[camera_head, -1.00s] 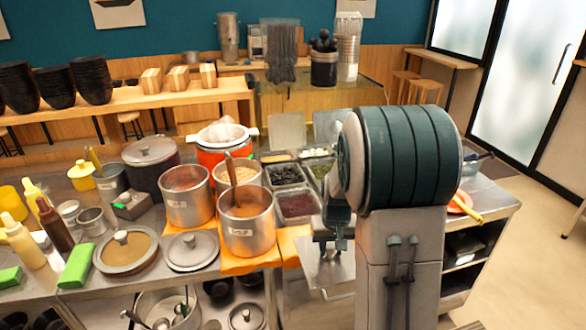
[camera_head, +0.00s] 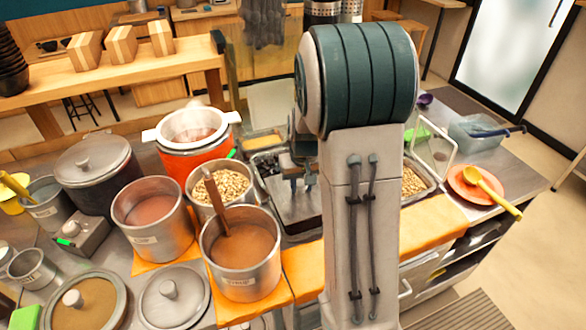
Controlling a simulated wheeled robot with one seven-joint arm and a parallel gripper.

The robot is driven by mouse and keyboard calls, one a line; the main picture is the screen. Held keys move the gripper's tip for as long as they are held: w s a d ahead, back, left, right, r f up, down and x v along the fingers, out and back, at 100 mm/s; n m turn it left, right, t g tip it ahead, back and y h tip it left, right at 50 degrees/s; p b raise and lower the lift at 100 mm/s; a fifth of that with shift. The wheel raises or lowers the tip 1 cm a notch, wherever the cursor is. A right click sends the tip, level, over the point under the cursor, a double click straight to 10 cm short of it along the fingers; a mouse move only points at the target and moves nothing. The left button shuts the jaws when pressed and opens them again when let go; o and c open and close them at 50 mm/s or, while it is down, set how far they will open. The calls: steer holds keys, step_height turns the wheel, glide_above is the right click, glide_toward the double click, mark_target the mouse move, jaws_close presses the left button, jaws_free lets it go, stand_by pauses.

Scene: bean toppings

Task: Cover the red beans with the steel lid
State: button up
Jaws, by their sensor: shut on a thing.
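The steel lid (camera_head: 292,208) is a flat grey panel over the topping pans, left of my arm's column. My gripper (camera_head: 302,188) is shut on the lid from above, partly hidden by my arm. The red beans are not visible now; the lid covers the spot where their pan showed. I cannot tell whether the lid rests on the pan rim or hangs just above it. Part of a pan with dark contents (camera_head: 268,164) shows behind the lid.
A pot with a wooden ladle (camera_head: 240,258) and a pot of pale beans (camera_head: 219,194) stand close left of the lid. An orange pot (camera_head: 192,165) is behind them. An orange plate with a yellow spoon (camera_head: 476,186) lies at right. A loose round lid (camera_head: 170,298) is front left.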

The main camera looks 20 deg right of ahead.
steer(key=shift+w, duration=0.1)
steer(key=shift+f+b, duration=0.45)
steer(key=shift+f, duration=0.1)
steer(key=shift+f+b, duration=1.9)
steer(key=shift+f, duration=0.75)
steer(key=shift+f+b, duration=0.25)
steer(key=shift+b, duration=0.05)
steer(key=o, duration=1.1)
steer(key=shift+o, duration=0.2)
steer(key=shift+r, duration=0.1)
step_height(320, 180, up, 14)
steer(key=s, duration=0.1)
steer(key=shift+s+f, duration=0.25)
steer(key=shift+s, duration=0.15)
